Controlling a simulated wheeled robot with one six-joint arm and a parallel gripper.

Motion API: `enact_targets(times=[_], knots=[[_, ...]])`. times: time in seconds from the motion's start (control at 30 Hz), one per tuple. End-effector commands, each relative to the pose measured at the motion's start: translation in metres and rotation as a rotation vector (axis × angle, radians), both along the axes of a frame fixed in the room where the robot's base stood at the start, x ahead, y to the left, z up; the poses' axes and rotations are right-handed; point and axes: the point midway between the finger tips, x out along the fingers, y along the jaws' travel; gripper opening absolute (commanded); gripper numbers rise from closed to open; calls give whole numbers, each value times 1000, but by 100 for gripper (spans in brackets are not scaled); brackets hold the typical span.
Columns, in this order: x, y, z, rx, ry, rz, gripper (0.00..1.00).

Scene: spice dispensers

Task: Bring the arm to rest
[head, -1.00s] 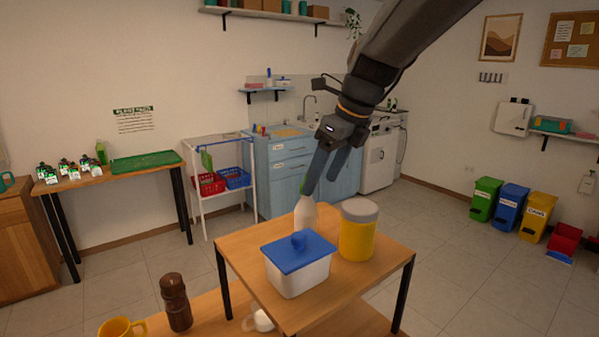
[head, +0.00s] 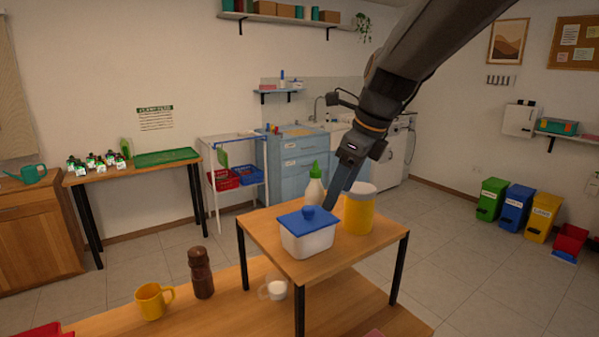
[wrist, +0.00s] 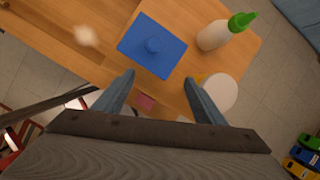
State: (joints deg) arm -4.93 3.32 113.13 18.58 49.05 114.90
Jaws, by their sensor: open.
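My gripper (head: 336,200) hangs from above the small wooden table (head: 268,246). Its two fingers are apart with nothing between them in the wrist view (wrist: 159,78). In the head view the fingers overlap the gap between the white tub with a blue lid (head: 308,240) and the yellow jar with a grey lid (head: 359,214). A white bottle with a green cap (head: 315,187) stands upright behind the tub. The wrist view shows the blue lid (wrist: 150,47) beyond the fingertips, the bottle (wrist: 213,36) to its right, and the jar's lid (wrist: 220,92) partly behind the right finger.
A brown shaker (head: 201,275), a yellow mug (head: 153,302) and a white mug (head: 277,290) stand on a lower wooden surface. A side table (head: 130,174) with small bottles and a green tray is at the left. Coloured bins (head: 516,207) stand at the right.

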Motion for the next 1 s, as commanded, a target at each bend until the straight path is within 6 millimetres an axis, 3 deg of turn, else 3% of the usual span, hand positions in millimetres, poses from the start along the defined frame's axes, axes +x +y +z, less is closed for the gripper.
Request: enact_targets(times=[0.27,0.47,0.8,1.0], knots=[[-15,-18,-30,-112,-59,239,64],[-35,-38,-63,-236,-114,522,64],[-95,-80,-135,-505,-208,1293,64],[-129,-96,-165,-603,-241,1689,64]])
